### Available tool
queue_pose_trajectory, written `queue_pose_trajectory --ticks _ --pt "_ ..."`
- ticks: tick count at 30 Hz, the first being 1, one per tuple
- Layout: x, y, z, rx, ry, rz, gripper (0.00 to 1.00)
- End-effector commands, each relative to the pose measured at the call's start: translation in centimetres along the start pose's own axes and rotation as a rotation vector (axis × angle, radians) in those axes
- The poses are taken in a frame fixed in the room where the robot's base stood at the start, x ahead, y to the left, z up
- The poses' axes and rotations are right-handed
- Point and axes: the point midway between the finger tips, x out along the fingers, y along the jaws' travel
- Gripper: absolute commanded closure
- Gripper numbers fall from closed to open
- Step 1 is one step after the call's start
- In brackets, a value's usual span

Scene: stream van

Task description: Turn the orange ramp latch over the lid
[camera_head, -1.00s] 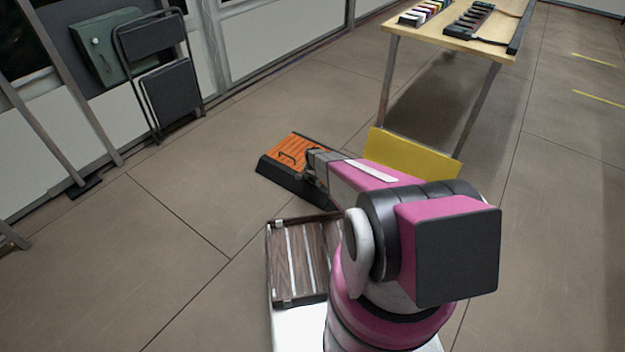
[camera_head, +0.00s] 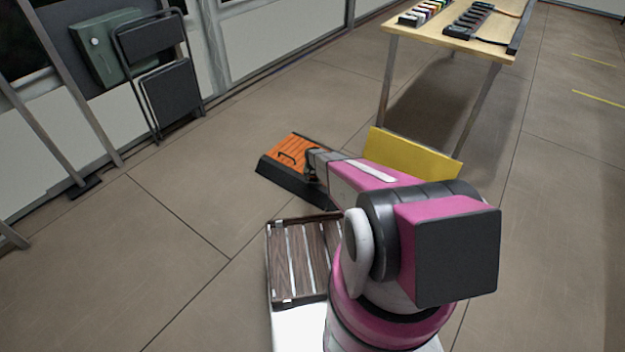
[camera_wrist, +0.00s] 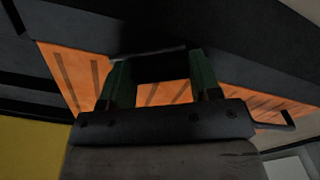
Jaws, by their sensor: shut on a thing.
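The cable ramp (camera_head: 275,176) lies on the floor in the head view, with a black sloped body and an orange ribbed top (camera_head: 288,146) bearing a black handle (camera_head: 287,156). A yellow panel, apparently the raised lid (camera_head: 415,153), stands tilted up behind my arm. The latch's exact angle is unclear.
A table (camera_head: 455,43) with small devices stands beyond the yellow panel. A folded black chair (camera_head: 165,85) leans by the left wall near metal poles (camera_head: 78,105). A slatted wooden crate (camera_head: 298,262) is close beside my arm. Floor left of the ramp is clear.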

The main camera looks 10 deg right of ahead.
Motion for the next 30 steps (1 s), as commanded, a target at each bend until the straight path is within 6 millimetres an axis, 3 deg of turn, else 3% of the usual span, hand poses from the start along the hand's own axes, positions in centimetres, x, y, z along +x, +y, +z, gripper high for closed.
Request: queue_pose_trajectory --ticks 30 --pt "-0.04 -0.36 -0.69 -0.916 -0.001 0.0 0.66"
